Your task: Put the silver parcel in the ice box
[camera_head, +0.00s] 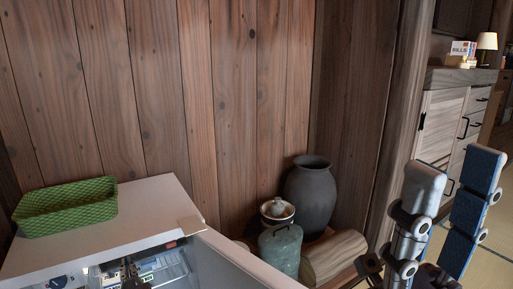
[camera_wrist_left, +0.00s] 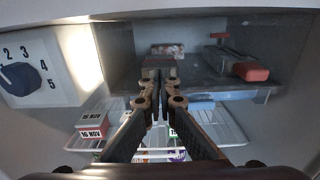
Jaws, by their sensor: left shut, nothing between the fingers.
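My left gripper (camera_wrist_left: 159,75) is shut and empty inside the upper part of the open white fridge (camera_head: 120,216). In the left wrist view its fingers point at the grey compartment (camera_wrist_left: 205,85) that looks like the ice box. A small patterned packet (camera_wrist_left: 167,50) lies at the back, and a red-ended item (camera_wrist_left: 250,71) lies at its right. I cannot make out a silver parcel for certain in either view. In the head view, only a dark bit of the left arm shows at the fridge opening. My right gripper (camera_head: 452,182) is open and empty at the right.
A temperature dial (camera_wrist_left: 20,76) is on the left inside wall. A wire shelf below holds a small dated box (camera_wrist_left: 92,128) and other goods. The fridge door (camera_head: 240,262) stands open. A green basket (camera_head: 66,207) sits on the fridge top. Jars (camera_head: 312,196) and a log stand beyond the door.

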